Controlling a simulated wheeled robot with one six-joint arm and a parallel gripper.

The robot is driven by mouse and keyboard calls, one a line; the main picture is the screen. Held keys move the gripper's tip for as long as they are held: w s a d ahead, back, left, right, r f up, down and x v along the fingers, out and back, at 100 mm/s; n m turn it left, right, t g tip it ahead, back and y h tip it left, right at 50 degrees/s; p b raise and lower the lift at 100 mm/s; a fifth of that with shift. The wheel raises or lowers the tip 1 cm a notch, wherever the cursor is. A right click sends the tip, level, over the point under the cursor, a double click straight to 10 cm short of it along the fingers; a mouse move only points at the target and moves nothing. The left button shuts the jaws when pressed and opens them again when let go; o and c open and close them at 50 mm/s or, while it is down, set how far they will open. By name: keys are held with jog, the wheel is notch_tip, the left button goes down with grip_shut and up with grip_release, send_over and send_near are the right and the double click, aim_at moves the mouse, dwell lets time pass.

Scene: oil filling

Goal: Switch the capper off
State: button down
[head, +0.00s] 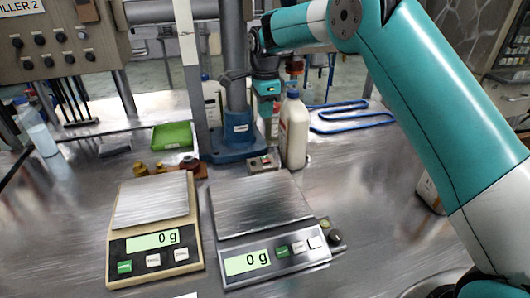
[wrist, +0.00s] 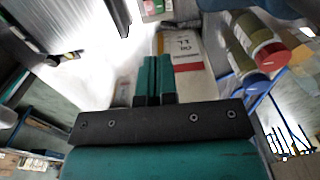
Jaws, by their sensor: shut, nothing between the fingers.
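The capper stands behind the scales in the head view, with a grey column and a blue base (head: 236,143). A small switch box (head: 263,163) sits at the front right of that base. What looks like the same box, with green and red on it, shows at the top edge of the wrist view (wrist: 155,8). My gripper (wrist: 154,60) is shut and empty, its fingers side by side and pointing toward the box, apart from it. In the head view, the teal wrist is beside the column, behind the white bottle; the fingertips are not clear there.
A white oil bottle (head: 294,132) stands right of the capper; its label (wrist: 187,55) shows in the wrist view, close to my fingers. Two scales reading 0 g, one beige (head: 152,245) and one grey (head: 265,220), stand in front. A green tray (head: 171,136) lies left.

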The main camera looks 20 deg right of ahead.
aim_at(265, 157)
notch_tip(265, 157, down, 14)
jog(key=shift+r+p, duration=0.25)
jog(key=shift+p, duration=0.85)
jog(key=shift+f, duration=0.25)
